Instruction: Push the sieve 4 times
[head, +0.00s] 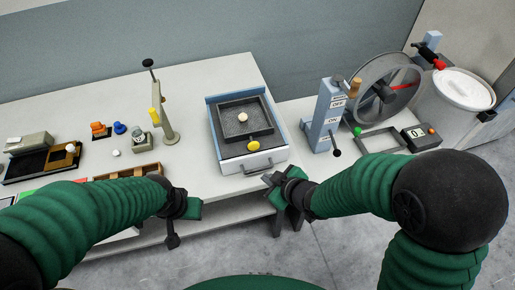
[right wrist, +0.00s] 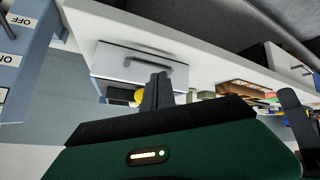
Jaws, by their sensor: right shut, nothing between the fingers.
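The sieve (head: 243,120) is a dark square tray with a mesh floor and a small pale round piece in it. It sits inside a blue-walled box (head: 212,128) on the table. A yellow knob (head: 252,146) is at the sieve's near side. The box's white front has a grey handle (head: 257,166), also seen in the right wrist view (right wrist: 150,57). My right gripper (head: 272,185) is shut and empty, just in front of the box near its lower right corner. My left gripper (head: 174,225) hangs by the table's front edge, left of the box; its jaws are unclear.
A blue post (head: 327,118) with switch labels and a large wheel (head: 390,88) stand right of the box. A tan stand (head: 165,115) and a wooden tray (head: 128,174) are to the left. Free tabletop (head: 195,165) lies left of the box.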

